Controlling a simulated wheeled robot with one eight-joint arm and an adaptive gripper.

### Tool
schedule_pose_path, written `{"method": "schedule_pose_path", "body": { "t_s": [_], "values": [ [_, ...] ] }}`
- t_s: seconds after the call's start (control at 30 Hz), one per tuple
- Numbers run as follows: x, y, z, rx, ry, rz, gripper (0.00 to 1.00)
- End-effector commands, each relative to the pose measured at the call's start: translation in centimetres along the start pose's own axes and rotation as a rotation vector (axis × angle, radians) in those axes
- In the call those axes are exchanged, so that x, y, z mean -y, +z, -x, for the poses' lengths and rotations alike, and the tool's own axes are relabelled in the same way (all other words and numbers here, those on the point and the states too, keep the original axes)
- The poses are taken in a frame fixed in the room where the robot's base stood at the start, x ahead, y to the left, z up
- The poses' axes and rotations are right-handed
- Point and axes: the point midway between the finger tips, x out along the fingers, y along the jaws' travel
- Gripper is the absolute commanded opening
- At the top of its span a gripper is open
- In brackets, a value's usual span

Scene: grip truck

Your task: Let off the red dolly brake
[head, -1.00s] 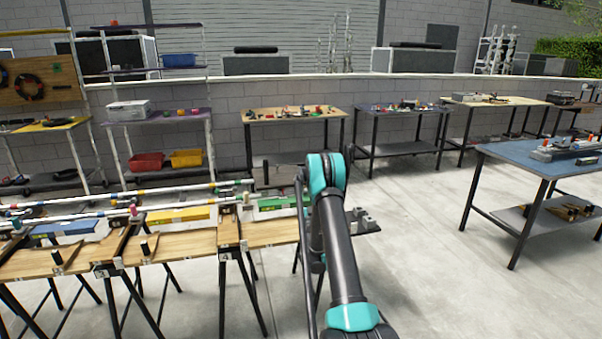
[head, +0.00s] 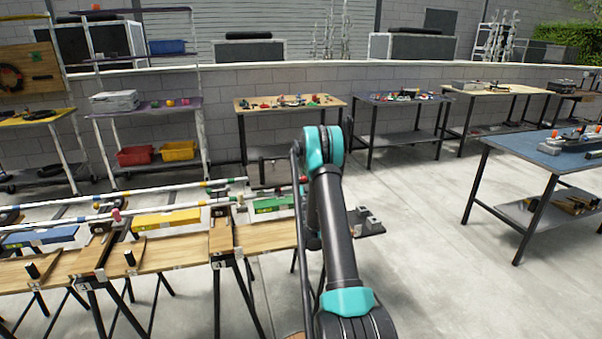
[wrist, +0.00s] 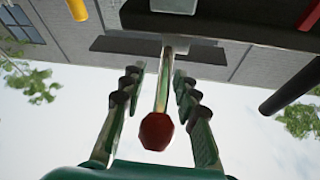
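The red dolly brake appears as a red ball knob (wrist: 156,131) on a pale, thin lever (wrist: 164,80) in the wrist view. The lever runs up to a dark bar. My gripper (wrist: 158,75) is open, with one green and dark finger on each side of the lever. The knob sits between the fingers, near the palm. Clear gaps show on both sides, and I see no contact. In the head view my gripper is hidden behind my arm. I cannot make out the brake there with certainty.
A wooden trestle bench (head: 170,252) with a yellow box (head: 166,220), a green box (head: 273,205) and long rods stands left of my arm. A blue-topped table (head: 530,152) stands at right. Grey blocks (head: 366,222) lie just right of my arm.

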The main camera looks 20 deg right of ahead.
Motion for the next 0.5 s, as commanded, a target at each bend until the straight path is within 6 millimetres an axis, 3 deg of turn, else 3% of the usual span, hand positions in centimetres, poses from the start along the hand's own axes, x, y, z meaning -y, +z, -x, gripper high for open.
{"method": "schedule_pose_path", "body": {
  "t_s": [0.07,0.3,0.5],
  "values": [
    [0.0,0.01,0.0,0.0,0.0,0.0,0.3],
    [-0.01,0.02,0.0,0.0,0.0,0.0,0.02],
    [-0.01,0.02,0.03,0.0,0.0,0.0,0.0]
  ]
}}
